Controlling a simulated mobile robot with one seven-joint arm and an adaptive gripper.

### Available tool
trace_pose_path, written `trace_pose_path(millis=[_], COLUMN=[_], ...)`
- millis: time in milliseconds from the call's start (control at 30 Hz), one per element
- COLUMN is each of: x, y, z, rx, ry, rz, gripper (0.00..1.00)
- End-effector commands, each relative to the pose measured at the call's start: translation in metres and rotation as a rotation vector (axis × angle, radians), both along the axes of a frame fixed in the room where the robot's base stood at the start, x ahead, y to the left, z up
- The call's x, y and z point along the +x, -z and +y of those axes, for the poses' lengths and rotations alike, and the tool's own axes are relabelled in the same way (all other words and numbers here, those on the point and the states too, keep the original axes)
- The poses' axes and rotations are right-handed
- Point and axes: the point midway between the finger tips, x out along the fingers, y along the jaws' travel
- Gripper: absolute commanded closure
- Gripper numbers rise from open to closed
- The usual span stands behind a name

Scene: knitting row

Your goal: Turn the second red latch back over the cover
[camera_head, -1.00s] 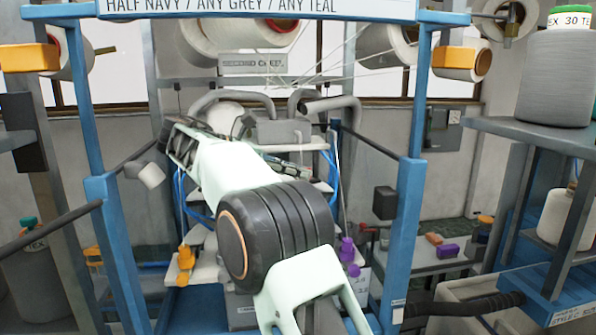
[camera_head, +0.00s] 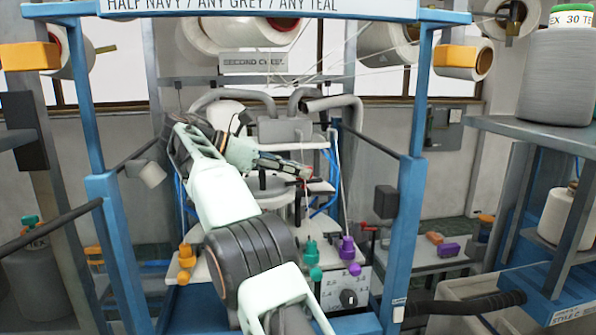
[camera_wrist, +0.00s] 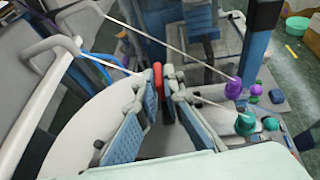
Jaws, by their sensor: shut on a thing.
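My gripper (camera_wrist: 159,90) is shut on a small red latch (camera_wrist: 158,74), which shows between the fingertips in the wrist view. In the head view my gripper (camera_head: 303,171) is above the pale round machine plates, with a bit of red at its tip. A pale curved plate (camera_wrist: 72,128) lies left of and below the fingers in the wrist view. I cannot tell whether it is the cover. The latch's base is hidden by the fingers.
Blue posts (camera_head: 410,200) stand on both sides. Thin yarns cross near the gripper. A grey bracket with pipes (camera_head: 285,130) is behind.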

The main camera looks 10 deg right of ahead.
Motion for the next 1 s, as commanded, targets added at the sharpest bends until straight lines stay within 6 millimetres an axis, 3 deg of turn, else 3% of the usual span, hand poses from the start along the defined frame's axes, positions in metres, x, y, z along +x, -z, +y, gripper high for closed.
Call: trace_pose_path(millis=[300,333,467,1000], x=[0.0001,0.0001,0.0001,0.0000], y=[-0.0001,-0.0001,-0.0001,0.0000], z=[0.0001,0.0001,0.0000,-0.0002], rx=[0.000,0.000,0.000,0.000], ry=[0.000,0.000,0.000,-0.006], rz=[0.000,0.000,0.000,0.001], gripper=[1.00,0.89,0.75,0.75])
